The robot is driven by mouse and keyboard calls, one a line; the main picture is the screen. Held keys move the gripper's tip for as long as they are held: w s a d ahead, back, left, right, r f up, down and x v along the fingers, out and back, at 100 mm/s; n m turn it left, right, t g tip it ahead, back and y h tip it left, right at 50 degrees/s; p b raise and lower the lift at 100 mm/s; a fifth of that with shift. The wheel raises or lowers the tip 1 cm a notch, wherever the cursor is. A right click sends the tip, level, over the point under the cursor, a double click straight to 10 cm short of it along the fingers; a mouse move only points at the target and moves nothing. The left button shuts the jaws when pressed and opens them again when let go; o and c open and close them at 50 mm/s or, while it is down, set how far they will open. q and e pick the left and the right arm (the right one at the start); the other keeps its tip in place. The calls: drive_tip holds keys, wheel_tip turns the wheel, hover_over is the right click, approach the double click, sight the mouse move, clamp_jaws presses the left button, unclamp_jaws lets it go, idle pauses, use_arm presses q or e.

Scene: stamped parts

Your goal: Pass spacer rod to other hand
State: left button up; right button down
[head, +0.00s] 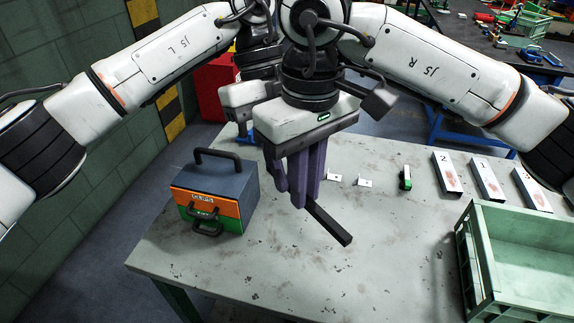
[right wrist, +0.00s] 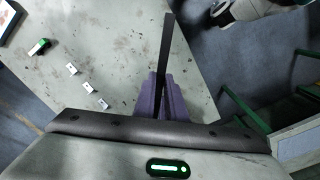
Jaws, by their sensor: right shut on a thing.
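The spacer rod, a dark straight square bar (head: 328,225), slants down to the right below the purple fingers in the head view. It shows lengthwise in the right wrist view (right wrist: 166,50). My right gripper (head: 303,200) is shut on the rod and holds it above the table; its purple fingers also show in the right wrist view (right wrist: 161,98). My left gripper (head: 243,97) is behind the right gripper in the head view. Its fingers are mostly hidden, so I cannot tell whether they are open or touch the rod.
A blue, orange and green case (head: 215,195) stands on the grey table (head: 300,285) at the left. Small white brackets (head: 365,183), a green-and-black item (head: 405,178) and numbered plates (head: 447,173) lie toward the back. A green crate (head: 530,300) is at the right. The front middle is clear.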

drive_tip(key=c, duration=1.7)
unclamp_jaws()
drive_tip(key=shift+a, duration=0.1)
drive_tip(key=shift+c, duration=0.2)
